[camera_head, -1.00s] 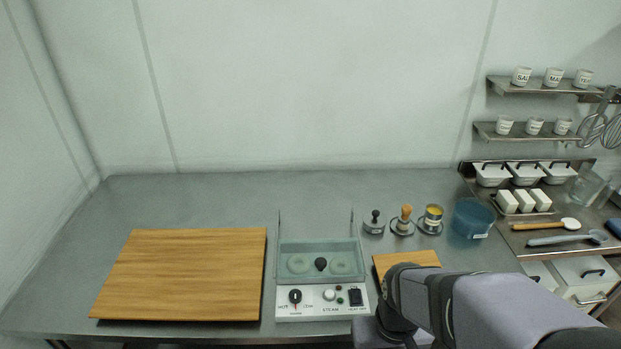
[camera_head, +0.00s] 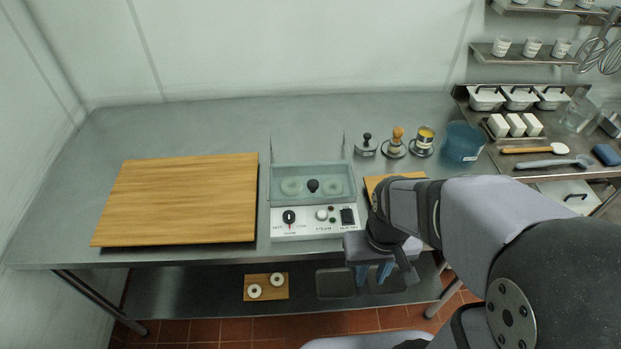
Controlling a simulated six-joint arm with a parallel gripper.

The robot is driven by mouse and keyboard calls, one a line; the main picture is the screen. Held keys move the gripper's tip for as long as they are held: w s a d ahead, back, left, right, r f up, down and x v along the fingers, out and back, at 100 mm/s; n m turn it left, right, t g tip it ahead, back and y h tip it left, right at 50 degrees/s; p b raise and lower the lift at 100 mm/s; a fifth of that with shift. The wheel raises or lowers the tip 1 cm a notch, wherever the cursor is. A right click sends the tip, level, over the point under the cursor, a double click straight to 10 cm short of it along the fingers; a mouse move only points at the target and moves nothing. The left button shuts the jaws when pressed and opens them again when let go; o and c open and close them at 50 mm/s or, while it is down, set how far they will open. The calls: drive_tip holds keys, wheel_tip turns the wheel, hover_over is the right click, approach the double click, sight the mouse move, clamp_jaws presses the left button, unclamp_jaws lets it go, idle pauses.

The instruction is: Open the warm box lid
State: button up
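The warm box (camera_head: 306,222) stands on the steel counter, with a white front panel of knobs and a switch. Its see-through lid (camera_head: 338,178) has a black knob (camera_head: 313,186) and appears to lie closed over two pale rings, likely bagels. My gripper (camera_head: 373,274) hangs at the counter's front edge, right of and in front of the box, pointing down. Its blue-tipped fingers look apart with nothing between them, and it is not touching the lid.
A wooden board (camera_head: 180,200) lies left of the box. A small board (camera_head: 395,181) is partly behind my arm. Stampers (camera_head: 366,147) and a blue tub (camera_head: 462,141) stand at the back right. A lower shelf (camera_head: 200,292) holds a small board with two rings.

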drive_tip(key=o, duration=0.4)
drive_tip(key=shift+w+n, duration=0.3)
drive_tip(key=shift+w, duration=0.05)
drive_tip(key=n+t+h+b, duration=0.3)
drive_tip(key=n+b, duration=0.8)
drive_tip(key=n, duration=1.5)
approach(313, 183)
drive_tip(key=shift+p+x, duration=0.9)
drive_tip(key=shift+x, duration=3.1)
